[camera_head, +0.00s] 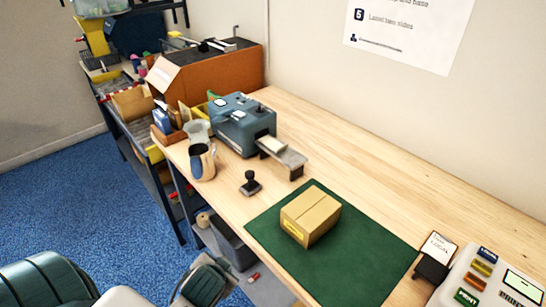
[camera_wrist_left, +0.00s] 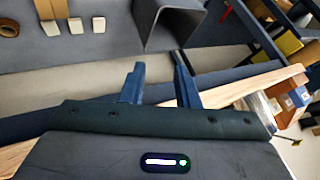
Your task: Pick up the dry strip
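A blue-grey tape machine (camera_head: 243,124) stands on the wooden bench in the head view. A short pale strip (camera_head: 271,144) shows at its outlet, at the start of a small grey ledge (camera_head: 289,157); I cannot tell whether it is dry or wet. My left gripper (camera_wrist_left: 158,64) shows in the wrist view with its two fingers apart and nothing between them. In the head view, my left arm is low at the bottom left, off the bench and well away from the machine. My right gripper is not in view.
A closed carton (camera_head: 310,215) sits on a green mat (camera_head: 355,262). A black stamp (camera_head: 250,184) and metal jug (camera_head: 203,162) stand near the bench's front edge. The bench behind the mat is clear.

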